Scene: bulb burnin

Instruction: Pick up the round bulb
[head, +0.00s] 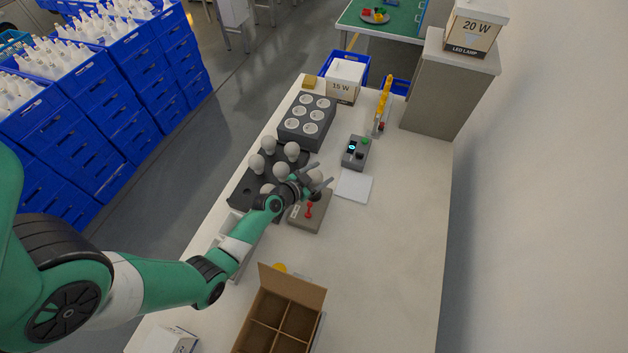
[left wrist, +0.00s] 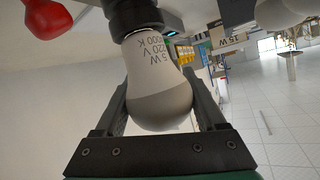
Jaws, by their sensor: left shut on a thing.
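My left gripper (head: 316,184) is over the grey box with the red lever (head: 309,209), beside the dark bulb tray (head: 242,192). It is shut on a white round bulb (head: 315,175), which is partly hidden by the fingers in the head view. Other white bulbs (head: 292,149) stand in the tray. My right gripper is not in view.
A dark rack with white round cups (head: 311,128) stands behind the tray. A grey control box (head: 356,152) and a white pad (head: 353,186) lie to the right. An open divided carton (head: 292,287) stands in front. The table's right side is clear.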

